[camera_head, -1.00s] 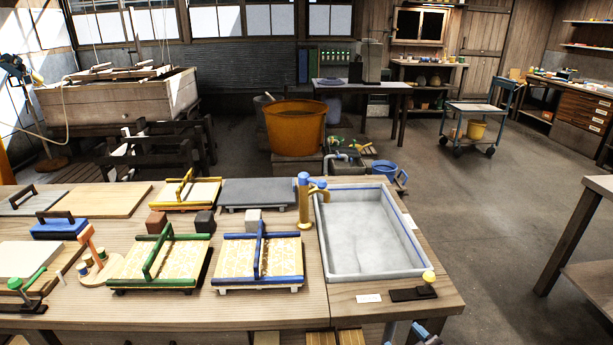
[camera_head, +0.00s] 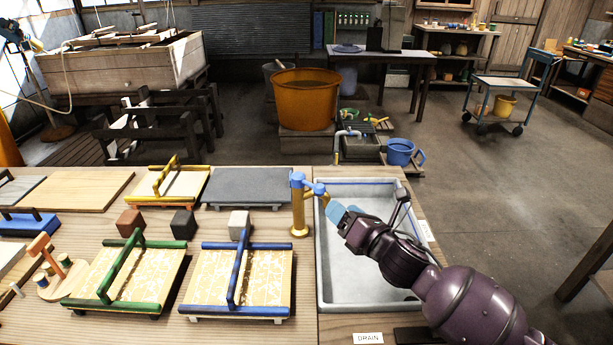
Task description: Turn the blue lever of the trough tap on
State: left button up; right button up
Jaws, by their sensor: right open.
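The trough tap (camera_head: 299,212) is a brass post with a blue top at the left edge of the pale grey trough (camera_head: 342,285). Its blue lever (camera_head: 311,187) points right from the top, above the brass spout. My right gripper (camera_head: 340,212) has light blue fingertips and reaches in over the trough from the lower right. It is open, with its tips a little right of and below the lever, apparently apart from it. My right arm hides much of the trough. My left gripper is not in view.
A blue-handled mould (camera_head: 265,290) and a small pale block (camera_head: 239,224) stand left of the tap. A grey slab (camera_head: 247,187) lies behind them. A white DRAIN label (camera_head: 368,338) is at the table's front.

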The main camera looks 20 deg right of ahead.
aim_at(320, 192)
jog(key=w+a+n, duration=0.1)
jog(key=w, duration=0.2)
jog(key=w+a+n+b, duration=0.1)
jog(key=w+n, duration=0.1)
jog(key=w, duration=0.2)
jog(key=w+a+n, duration=0.1)
jog(key=w, duration=0.2)
jog(key=shift+w+a+n, duration=0.2)
jog(key=shift+w+n, duration=0.05)
jog(key=shift+n, duration=0.05)
jog(key=shift+r, duration=0.1)
grip_shut()
dwell(0.4)
